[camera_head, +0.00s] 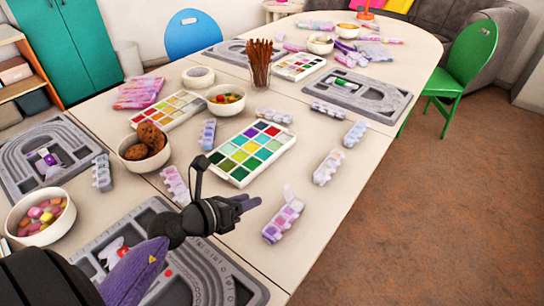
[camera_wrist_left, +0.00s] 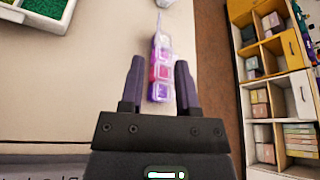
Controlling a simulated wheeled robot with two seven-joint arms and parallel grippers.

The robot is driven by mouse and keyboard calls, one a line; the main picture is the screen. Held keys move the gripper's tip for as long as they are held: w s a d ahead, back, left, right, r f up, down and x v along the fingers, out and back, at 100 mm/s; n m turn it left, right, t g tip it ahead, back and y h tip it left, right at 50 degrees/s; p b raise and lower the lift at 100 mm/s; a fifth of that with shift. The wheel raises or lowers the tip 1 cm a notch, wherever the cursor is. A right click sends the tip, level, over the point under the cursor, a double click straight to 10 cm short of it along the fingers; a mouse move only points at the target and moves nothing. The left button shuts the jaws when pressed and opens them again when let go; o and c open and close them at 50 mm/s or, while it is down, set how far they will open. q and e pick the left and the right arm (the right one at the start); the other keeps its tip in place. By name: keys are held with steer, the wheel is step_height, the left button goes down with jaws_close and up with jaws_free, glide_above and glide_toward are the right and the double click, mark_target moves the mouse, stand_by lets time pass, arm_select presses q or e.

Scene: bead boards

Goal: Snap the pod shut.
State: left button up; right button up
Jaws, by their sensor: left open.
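A long clear pod (camera_head: 283,220) with pink and purple compartments lies near the table's right edge. A small clear lid (camera_head: 289,193) stands up at its far end. My left gripper (camera_head: 248,202) is to the left of the pod in the head view, open and empty. In the left wrist view the pod (camera_wrist_left: 161,68) appears between the two spread fingers of my left gripper (camera_wrist_left: 160,64), running away from it. Whether the fingers are level with the pod or above it I cannot tell. My right gripper is not in view.
A tray of coloured beads (camera_head: 248,153) lies behind my gripper. Other pods (camera_head: 328,167) lie along the right side.

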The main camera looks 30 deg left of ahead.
mark_target(288, 193)
arm_select(q)
steer(key=b+x, duration=0.3)
steer(key=x, duration=0.6)
steer(key=shift+w+f, duration=0.1)
steer(key=shift+f, duration=0.1)
steer(key=shift+w+d, duration=0.1)
steer(key=shift+w, duration=0.25)
jaws_close()
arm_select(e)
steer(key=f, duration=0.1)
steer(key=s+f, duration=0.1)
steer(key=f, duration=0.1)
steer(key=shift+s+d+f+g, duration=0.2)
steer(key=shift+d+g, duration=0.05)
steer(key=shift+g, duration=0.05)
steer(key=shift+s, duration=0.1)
